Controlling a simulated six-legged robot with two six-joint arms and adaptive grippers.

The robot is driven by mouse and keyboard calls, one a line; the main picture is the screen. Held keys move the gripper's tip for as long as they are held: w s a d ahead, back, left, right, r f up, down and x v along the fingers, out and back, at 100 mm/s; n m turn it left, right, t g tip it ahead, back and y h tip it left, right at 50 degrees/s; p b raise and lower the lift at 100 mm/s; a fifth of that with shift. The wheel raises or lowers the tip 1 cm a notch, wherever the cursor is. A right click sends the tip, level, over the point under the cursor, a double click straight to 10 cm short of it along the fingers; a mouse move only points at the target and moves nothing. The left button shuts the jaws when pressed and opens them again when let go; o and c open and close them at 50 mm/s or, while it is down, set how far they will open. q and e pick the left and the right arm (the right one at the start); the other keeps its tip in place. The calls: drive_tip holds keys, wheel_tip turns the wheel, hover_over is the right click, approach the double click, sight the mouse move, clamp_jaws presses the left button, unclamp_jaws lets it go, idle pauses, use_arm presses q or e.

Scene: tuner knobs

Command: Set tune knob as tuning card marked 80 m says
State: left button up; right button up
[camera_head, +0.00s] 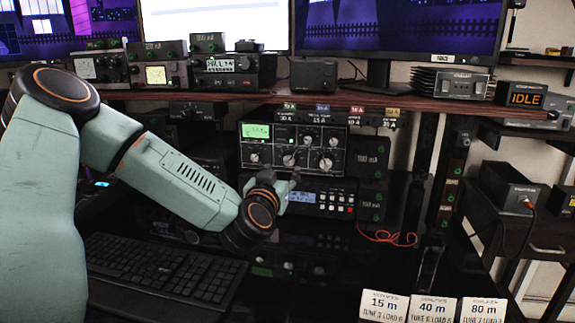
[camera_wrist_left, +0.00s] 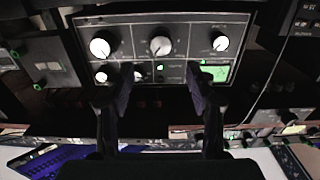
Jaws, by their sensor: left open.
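The amplifier panel (camera_head: 270,145) with a green lit display (camera_head: 257,131) and several silver-white knobs stands under the shelf. Its lower-row knobs include a left one (camera_head: 254,157), a middle one (camera_head: 289,160) and a right one (camera_head: 326,163). My left gripper (camera_head: 293,180) is in front of the panel's lower edge. In the left wrist view the panel appears upside down, and my open fingers (camera_wrist_left: 161,75) frame a middle knob (camera_wrist_left: 160,45), apparently without touching it. The 80 m card (camera_head: 482,310) stands at the bottom right; its tune and load digits are too small to read surely.
Cards marked 15 m (camera_head: 384,305) and 40 m (camera_head: 432,308) stand beside it. A radio with a blue display (camera_head: 325,203) sits below the panel, partly behind my gripper. A keyboard (camera_head: 165,275) lies at the front left.

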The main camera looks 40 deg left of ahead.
sight(289, 160)
use_arm(q)
drive_tip(key=b+x, duration=0.3)
drive_tip(key=x, duration=0.3)
drive_tip(key=shift+w+a+f, duration=0.1)
drive_tip(key=shift+w+f, duration=0.05)
drive_tip(key=shift+w, duration=0.1)
drive_tip(key=shift+w+a, duration=0.35)
drive_tip(key=shift+w, duration=0.2)
drive_tip(key=shift+c, duration=0.2)
drive_tip(key=c, duration=1.1)
drive_tip(key=shift+n+p, duration=0.4)
drive_tip(key=shift+p, duration=0.05)
drive_tip(key=o, duration=1.1)
drive_tip(key=shift+o, duration=0.2)
